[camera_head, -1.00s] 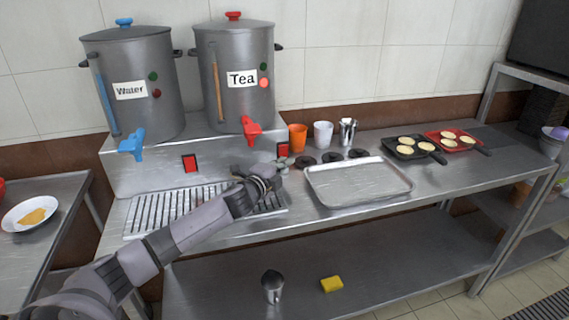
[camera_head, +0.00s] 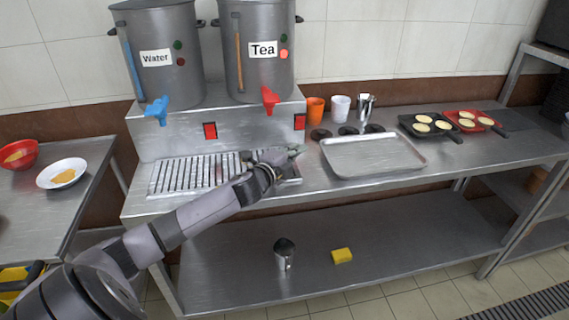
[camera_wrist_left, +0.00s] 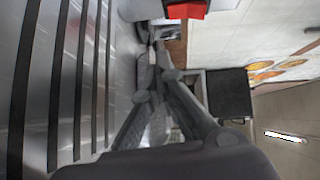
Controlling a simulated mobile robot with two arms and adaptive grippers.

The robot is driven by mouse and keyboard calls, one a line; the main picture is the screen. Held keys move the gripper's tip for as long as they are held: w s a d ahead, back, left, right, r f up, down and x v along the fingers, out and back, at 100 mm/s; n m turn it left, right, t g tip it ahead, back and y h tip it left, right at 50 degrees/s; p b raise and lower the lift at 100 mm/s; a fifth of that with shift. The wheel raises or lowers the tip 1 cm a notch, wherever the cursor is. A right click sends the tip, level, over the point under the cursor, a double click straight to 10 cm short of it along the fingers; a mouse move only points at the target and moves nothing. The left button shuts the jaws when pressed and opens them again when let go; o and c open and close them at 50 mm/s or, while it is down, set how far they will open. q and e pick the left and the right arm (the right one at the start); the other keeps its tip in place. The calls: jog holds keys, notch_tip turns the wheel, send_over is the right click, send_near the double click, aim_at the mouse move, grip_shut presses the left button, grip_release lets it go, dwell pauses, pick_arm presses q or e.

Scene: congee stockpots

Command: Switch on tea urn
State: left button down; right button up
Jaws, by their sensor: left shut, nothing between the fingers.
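The urn's red light (camera_head: 284,54) looks brighter than the water urn's. My left gripper (camera_head: 295,151) is shut and empty, below the switch and apart from it, over the right end of the drip grate. In the left wrist view my fingers (camera_wrist_left: 155,50) converge near a red switch (camera_wrist_left: 186,11) at the top edge. My right gripper is not in view.
The water urn (camera_head: 160,65) stands to the left, with its own red switch (camera_head: 210,131). A steel tray (camera_head: 372,155) lies right of my gripper. Orange (camera_head: 315,110) and white (camera_head: 340,108) cups stand behind it. The drip grate (camera_head: 185,174) lies below the base.

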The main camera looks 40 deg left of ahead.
pick_arm(q)
jog(key=s, duration=0.5)
jog(key=shift+d, duration=0.35)
jog(key=shift+s+p, duration=0.3)
jog(key=shift+s, duration=0.4)
jog(key=shift+f, duration=0.1)
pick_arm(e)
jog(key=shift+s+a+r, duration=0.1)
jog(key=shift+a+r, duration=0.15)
